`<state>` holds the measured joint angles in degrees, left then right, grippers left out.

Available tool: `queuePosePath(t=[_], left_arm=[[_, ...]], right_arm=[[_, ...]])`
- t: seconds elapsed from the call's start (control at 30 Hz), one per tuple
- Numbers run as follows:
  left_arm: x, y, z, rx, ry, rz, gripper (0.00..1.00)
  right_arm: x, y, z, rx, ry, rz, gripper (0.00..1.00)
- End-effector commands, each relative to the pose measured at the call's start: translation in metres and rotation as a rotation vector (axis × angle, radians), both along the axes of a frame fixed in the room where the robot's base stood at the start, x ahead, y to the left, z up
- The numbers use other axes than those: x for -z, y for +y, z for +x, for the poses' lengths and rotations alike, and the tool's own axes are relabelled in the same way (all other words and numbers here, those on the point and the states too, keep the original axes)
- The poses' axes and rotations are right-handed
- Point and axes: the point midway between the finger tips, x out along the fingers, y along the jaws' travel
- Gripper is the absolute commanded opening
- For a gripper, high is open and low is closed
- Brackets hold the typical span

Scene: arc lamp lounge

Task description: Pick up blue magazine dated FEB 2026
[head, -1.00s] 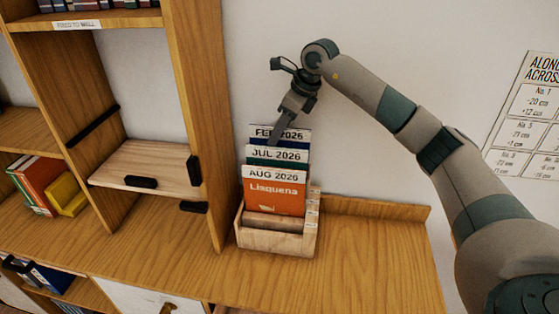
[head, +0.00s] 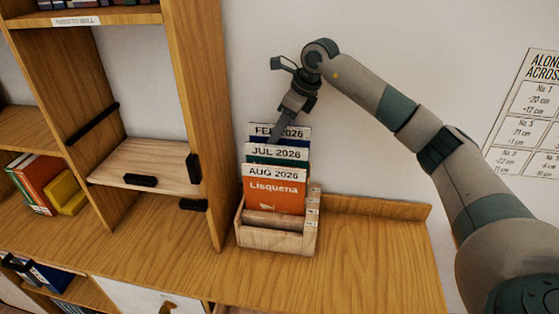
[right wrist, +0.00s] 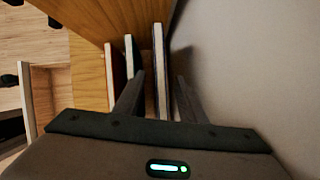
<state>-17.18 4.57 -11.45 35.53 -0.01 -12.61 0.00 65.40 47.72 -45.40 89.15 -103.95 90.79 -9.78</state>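The blue magazine (head: 291,133) labelled FEB 2026 stands upright at the back of a wooden holder (head: 275,241). In front of it stand the green JUL 2026 magazine (head: 277,153) and the orange AUG 2026 magazine (head: 274,190). My right gripper (head: 277,130) points down at the top of the blue magazine, one finger covering part of its label. In the right wrist view, the blue magazine (right wrist: 160,65) stands between the open fingers (right wrist: 160,90), with a visible gap on each side. My left gripper is not in view.
The wall (head: 370,100) is close behind the holder. A tall wooden shelf upright (head: 197,110) stands just left of it. The wooden top (head: 370,250) to the right of the holder is clear.

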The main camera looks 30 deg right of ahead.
Motion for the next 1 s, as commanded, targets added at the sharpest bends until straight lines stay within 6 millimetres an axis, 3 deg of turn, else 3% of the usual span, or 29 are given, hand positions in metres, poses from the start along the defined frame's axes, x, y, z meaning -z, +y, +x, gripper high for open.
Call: queuePosePath(t=[0.2,0.33,0.37,1.0], left_arm=[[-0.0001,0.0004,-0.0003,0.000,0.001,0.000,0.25],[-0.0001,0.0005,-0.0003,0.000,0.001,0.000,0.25],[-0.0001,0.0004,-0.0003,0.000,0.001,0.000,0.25],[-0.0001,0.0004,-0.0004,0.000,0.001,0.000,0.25]], right_arm=[[-0.0002,-0.0001,0.0001,0.000,0.000,0.000,0.35],[-0.0002,-0.0001,0.0001,0.000,0.000,0.000,0.04],[-0.0002,-0.0001,0.0001,0.000,0.000,0.000,0.00],[-0.0010,-0.0020,0.0013,0.007,-0.004,-0.002,0.00]])
